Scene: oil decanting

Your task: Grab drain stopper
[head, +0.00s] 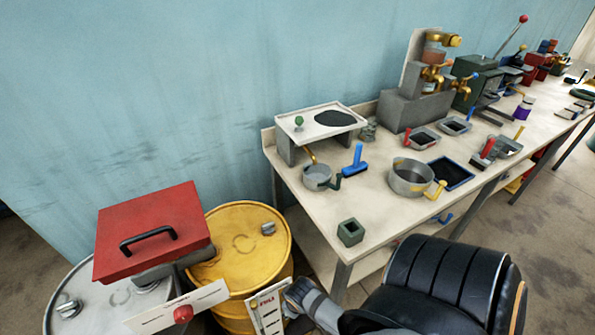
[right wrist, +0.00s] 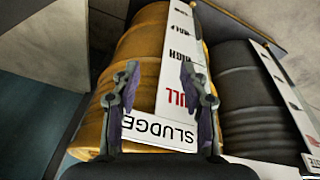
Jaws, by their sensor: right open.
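A small green-knobbed piece (head: 299,121), which looks like the drain stopper, stands upright on the left part of a raised white tray (head: 287,129) at the near end of the bench. My right gripper (head: 292,293) is low in front of the bench, beside the yellow drum and well below and apart from the green knob. In the right wrist view its two fingers (right wrist: 160,72) are spread with nothing between them. The green piece does not show in that view. My left gripper is not in view.
A yellow drum (head: 245,255) with a SLUDGE label (right wrist: 160,131) and white gauge board (head: 266,312) is close to my right gripper. A red-lidded box (head: 150,225) sits left. The bench (head: 300,205) holds a pan (head: 317,177), a pot (head: 408,178) and a blue-handled scraper (head: 355,168).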

